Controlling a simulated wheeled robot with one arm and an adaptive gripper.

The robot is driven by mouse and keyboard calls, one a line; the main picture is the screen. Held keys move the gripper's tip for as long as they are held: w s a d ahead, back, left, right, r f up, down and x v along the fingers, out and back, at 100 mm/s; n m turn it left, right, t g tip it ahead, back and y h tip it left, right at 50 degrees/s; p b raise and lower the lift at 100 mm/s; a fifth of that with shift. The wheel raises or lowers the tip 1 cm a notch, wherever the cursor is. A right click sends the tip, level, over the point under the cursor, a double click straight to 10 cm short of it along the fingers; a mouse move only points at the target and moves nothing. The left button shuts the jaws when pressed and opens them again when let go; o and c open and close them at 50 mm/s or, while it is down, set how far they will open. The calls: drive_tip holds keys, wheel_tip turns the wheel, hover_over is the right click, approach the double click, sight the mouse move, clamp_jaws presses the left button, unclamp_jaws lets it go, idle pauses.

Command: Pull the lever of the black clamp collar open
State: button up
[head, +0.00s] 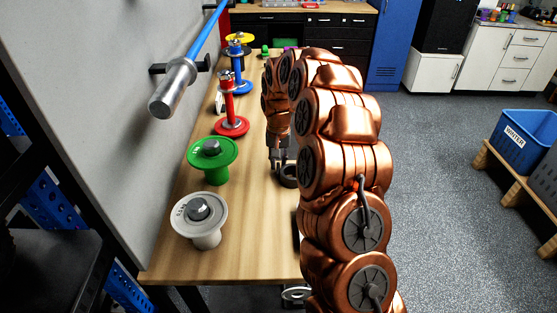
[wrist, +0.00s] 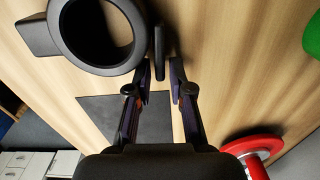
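The black clamp collar (wrist: 60,42) lies on the wooden bench at the upper left of the wrist view, with its round hole showing. A dark narrow bar, which looks like its lever (wrist: 160,46), stands just right of the ring; where it joins the ring is not clear. My gripper (wrist: 161,70) is open, its two fingertips apart near the bar's lower end, one on each side. I cannot tell whether either finger touches it. In the head view the collar (head: 289,181) is partly hidden by my arm, and my gripper (head: 279,163) is beside it.
On the bench (head: 245,245) stand a grey weight plate (head: 185,222), a green one (head: 205,158) and a red one (head: 238,127). A barbell (head: 175,87) juts over the bench's left side. A flat dark patch (wrist: 110,118) lies near the collar.

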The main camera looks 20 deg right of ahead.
drive_tip(key=shift+c, duration=0.4)
clamp_jaws()
